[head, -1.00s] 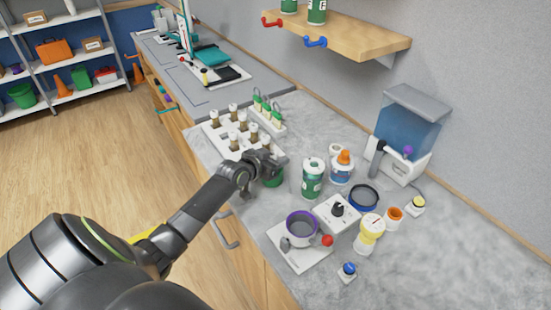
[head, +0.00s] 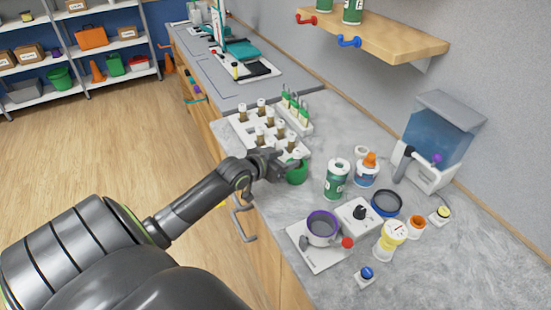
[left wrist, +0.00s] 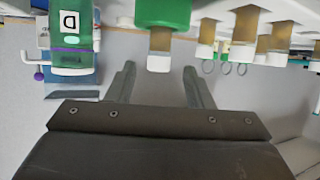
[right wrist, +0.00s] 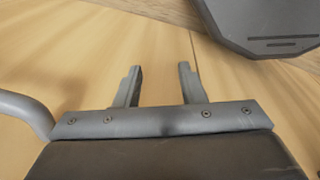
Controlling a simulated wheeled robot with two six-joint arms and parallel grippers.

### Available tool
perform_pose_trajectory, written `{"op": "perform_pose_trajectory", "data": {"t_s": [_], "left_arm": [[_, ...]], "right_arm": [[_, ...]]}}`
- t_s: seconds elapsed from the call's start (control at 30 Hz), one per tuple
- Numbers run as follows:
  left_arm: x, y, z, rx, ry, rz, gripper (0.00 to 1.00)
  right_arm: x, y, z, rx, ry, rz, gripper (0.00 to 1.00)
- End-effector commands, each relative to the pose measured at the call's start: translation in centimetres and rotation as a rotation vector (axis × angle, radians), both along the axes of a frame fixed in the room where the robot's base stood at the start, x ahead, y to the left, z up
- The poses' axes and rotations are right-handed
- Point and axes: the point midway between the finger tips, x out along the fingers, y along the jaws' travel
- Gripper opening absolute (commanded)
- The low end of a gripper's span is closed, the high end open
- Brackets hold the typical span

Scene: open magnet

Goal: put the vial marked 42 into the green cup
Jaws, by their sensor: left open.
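The green cup (head: 297,174) stands on the grey counter in front of the vial rack. In the left wrist view, which is upside down, the cup (left wrist: 163,12) holds a brown vial with a pale cap (left wrist: 159,62) that sticks out of its mouth. No number on it can be read. My left gripper (head: 283,165) is beside the cup, on its left in the head view. Its fingers (left wrist: 157,85) are apart with nothing between them. Several capped vials stand in the white rack (head: 248,130); their marks are unreadable. My right gripper (right wrist: 160,85) is open and empty above the wooden floor.
A green canister (head: 337,180), a glue bottle (head: 366,172), a pot (head: 321,228) on a white scale (head: 318,258) and a knob box (head: 359,215) stand right of the cup. A shelf (head: 380,38) hangs above.

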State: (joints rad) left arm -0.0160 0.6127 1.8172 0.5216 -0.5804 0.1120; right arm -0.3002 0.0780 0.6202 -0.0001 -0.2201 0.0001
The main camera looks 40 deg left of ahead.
Motion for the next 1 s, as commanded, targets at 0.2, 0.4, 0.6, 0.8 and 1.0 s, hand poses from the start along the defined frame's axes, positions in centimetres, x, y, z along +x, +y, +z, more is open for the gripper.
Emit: {"op": "perform_pose_trajectory", "data": {"t_s": [0.2, 0.4, 0.6, 0.8, 1.0], "left_arm": [[-2.8, 0.2, 1.1, 0.003, 0.001, -0.001, 0.47], [-3.7, 0.2, 1.5, 0.002, 0.000, -0.001, 0.47], [-3.8, 0.2, 1.6, 0.000, 0.000, -0.001, 0.47], [-3.8, 0.2, 1.6, 0.000, 0.000, -0.001, 0.47], [-3.9, 0.1, 1.4, 0.000, 0.006, 0.000, 0.47]], "right_arm": [[0.0, 0.0, -0.2, 0.000, 0.000, 0.000, 0.36], [0.0, 0.0, -0.2, 0.000, 0.000, 0.000, 0.36], [0.0, 0.0, -0.2, 0.000, 0.000, 0.000, 0.36], [0.0, 0.0, -0.2, 0.000, 0.000, 0.000, 0.36], [0.0, -0.1, -0.2, -0.001, 0.000, 0.000, 0.36]]}}
